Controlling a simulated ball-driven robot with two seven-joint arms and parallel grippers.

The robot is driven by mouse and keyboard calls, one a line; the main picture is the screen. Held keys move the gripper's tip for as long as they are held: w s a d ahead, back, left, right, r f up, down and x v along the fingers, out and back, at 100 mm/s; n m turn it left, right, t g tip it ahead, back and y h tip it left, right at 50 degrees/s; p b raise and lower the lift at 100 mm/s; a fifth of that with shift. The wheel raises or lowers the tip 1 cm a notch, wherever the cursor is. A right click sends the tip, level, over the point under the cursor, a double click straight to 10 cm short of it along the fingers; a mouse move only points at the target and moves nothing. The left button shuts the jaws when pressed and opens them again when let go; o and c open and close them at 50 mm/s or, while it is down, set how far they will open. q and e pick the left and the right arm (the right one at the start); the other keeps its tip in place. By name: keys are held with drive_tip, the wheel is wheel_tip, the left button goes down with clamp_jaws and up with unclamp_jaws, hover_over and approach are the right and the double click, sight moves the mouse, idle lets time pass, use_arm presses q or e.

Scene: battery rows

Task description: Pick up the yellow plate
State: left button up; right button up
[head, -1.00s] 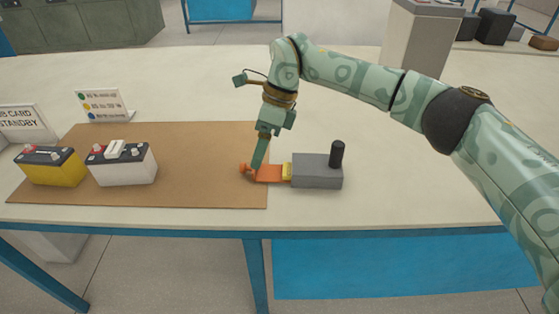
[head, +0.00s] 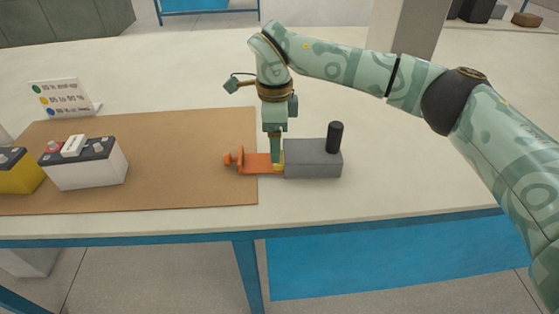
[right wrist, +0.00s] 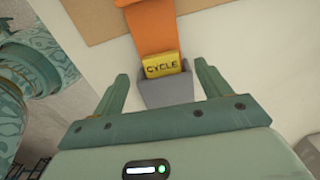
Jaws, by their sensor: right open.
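The yellow plate (head: 279,167) is a small piece between an orange strip (head: 257,161) and a grey block (head: 312,160). In the right wrist view the yellow plate (right wrist: 162,66) reads "CYCLE" and sits at the end of the orange strip (right wrist: 150,25), by a grey slot-like part (right wrist: 167,92). My right gripper (head: 277,161) points down at the plate and partly covers it in the head view. In the right wrist view my right gripper's fingers (right wrist: 162,72) are open, one to each side of the plate, with nothing held. My left gripper is not in view.
A black post (head: 335,137) stands up from the grey block, right of my gripper. A white battery (head: 88,172) and a yellow battery (head: 18,178) stand on the brown mat (head: 180,185) at left. A sign (head: 62,97) stands behind them. The table right of the block is clear.

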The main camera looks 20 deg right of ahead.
wheel_tip(320, 180, down, 5)
drive_tip(key=shift+r+b, duration=0.1)
drive_tip(key=shift+b, duration=0.95)
drive_tip(key=shift+r, duration=0.1)
drive_tip(key=shift+c, duration=0.9)
drive_tip(key=c, duration=0.9)
drive_tip(key=shift+r, duration=0.1)
